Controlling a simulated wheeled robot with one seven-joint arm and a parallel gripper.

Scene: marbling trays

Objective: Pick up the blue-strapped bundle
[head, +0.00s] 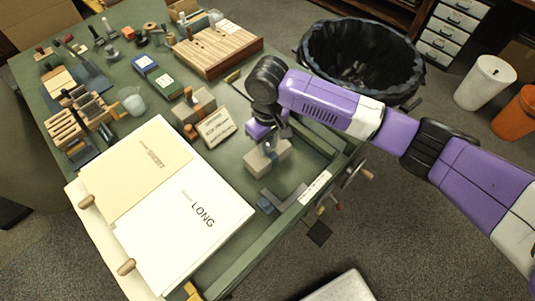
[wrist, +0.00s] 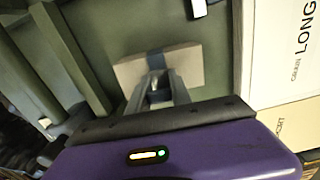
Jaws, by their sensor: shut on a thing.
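The blue-strapped bundle (head: 268,160) is a pale grey-beige block near the right edge of the green table. In the wrist view the bundle (wrist: 188,66) shows a dark blue strap around its middle. My gripper (head: 268,147) reaches down onto the bundle from above. In the wrist view my gripper (wrist: 157,88) has its two fingers closed on the bundle at the strap. The strap is mostly hidden by my gripper in the head view. I cannot tell whether the bundle touches the table.
A similar bundle with an orange-brown strap (head: 193,107) and a small lettered sign (head: 216,128) stand to the left. Large boards marked LONG (head: 190,222) and SHORT (head: 135,165) cover the near left. A slatted wooden rack (head: 215,48) stands behind. A black-lined bin (head: 360,58) is beyond the table.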

